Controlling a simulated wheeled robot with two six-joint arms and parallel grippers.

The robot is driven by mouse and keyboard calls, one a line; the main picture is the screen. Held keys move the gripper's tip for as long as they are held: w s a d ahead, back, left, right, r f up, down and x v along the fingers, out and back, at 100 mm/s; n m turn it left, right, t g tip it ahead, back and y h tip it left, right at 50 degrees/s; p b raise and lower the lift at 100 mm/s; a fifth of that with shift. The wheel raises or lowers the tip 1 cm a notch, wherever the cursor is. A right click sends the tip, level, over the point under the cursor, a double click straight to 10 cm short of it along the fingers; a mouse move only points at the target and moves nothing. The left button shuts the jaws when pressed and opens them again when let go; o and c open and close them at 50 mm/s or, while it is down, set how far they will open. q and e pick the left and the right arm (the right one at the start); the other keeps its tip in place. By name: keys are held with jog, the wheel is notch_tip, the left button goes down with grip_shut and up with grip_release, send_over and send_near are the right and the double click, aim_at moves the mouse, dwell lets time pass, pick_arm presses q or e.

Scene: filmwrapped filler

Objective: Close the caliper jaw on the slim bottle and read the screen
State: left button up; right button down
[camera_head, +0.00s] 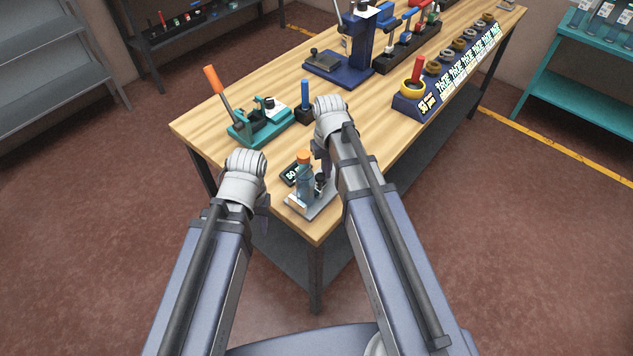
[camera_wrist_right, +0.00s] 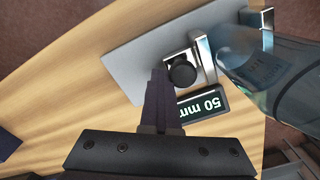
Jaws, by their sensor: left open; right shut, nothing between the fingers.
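The slim blue bottle (camera_head: 305,187) with an orange cap stands upright on the caliper's grey base plate (camera_head: 327,204) at the table's near corner. The right wrist view shows the bottle (camera_wrist_right: 265,72) beside the metal jaw (camera_wrist_right: 205,60), with a black knob (camera_wrist_right: 182,74) on the jaw's other side. I cannot tell whether jaw and bottle touch. The caliper screen (camera_wrist_right: 203,104) reads "50 mm". My right gripper (camera_wrist_right: 157,88) is shut and empty, its tips close to the knob. My left gripper (camera_head: 264,201) is open, left of the caliper, mostly hidden behind its wrist.
A teal press (camera_head: 258,127) with an orange handle and a blue peg in a black block (camera_head: 305,100) stand further back on the wooden table (camera_head: 370,120). A blue stand (camera_head: 360,45) and a tape rack (camera_head: 425,107) are beyond. Bare tabletop lies right of my right arm.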

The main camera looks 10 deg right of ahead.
jog(key=shift+w+d, duration=0.1)
jog(key=shift+w+d, duration=0.2)
jog(key=shift+d, duration=0.05)
jog(key=shift+r, duration=0.15)
notch_tip(320, 180, up, 6)
jog(key=p, duration=0.6)
dwell(0.4)
